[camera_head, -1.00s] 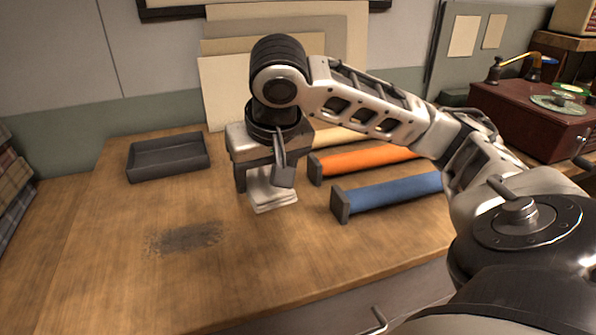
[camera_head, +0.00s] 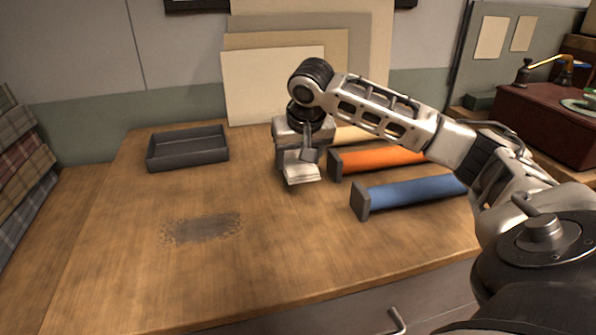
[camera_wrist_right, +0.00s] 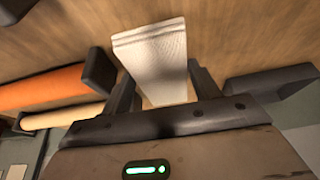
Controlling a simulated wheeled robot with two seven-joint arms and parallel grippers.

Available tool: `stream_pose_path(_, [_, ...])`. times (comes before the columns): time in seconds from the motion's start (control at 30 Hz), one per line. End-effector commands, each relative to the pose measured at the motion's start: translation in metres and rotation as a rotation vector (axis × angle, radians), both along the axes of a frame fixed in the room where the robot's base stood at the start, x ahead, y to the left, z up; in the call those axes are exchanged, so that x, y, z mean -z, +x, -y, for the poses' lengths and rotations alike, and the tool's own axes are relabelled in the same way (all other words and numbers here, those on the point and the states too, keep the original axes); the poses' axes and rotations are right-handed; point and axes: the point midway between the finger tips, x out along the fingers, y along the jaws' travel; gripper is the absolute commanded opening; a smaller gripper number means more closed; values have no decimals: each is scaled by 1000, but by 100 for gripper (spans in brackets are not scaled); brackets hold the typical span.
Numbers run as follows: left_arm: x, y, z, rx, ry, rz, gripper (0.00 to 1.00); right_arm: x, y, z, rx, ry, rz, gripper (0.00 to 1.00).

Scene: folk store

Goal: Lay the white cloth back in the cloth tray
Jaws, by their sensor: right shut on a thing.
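The white cloth (camera_head: 301,171) is a small folded pad. My right gripper (camera_head: 298,160) is shut on it, and the cloth hangs below the fingers over the wooden bench. In the right wrist view the cloth (camera_wrist_right: 154,58) sits between the two dark fingers (camera_wrist_right: 160,88). The cloth tray (camera_head: 187,160) is a dark grey, shallow, empty tray at the back left of the bench, to the left of the gripper. Part of a dark tray-like block (camera_wrist_right: 268,84) shows at the right of the wrist view. My left gripper is not in view.
Orange (camera_head: 382,161) and blue (camera_head: 415,190) rolls with dark end blocks lie right of the gripper, with a cream roll behind. Pale boards (camera_head: 270,90) lean on the wall. A dark smudge (camera_head: 203,229) marks the bench. The bench between tray and gripper is clear.

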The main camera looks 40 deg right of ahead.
Motion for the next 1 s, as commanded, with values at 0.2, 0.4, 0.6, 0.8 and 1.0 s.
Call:
stream_pose_path(0.2, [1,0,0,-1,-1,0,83,26,7,6,-1,-2,-4,38])
stream_pose_path(0.4, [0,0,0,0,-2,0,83,41,7,6,-1,-2,0,38])
stream_pose_path(0.6, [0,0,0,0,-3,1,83,41,7,5,0,0,1,38])
stream_pose_path(0.8, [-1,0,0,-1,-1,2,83,43,7,5,0,0,1,83])
stream_pose_path(1.0, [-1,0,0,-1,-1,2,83,43,7,5,0,0,0,83])
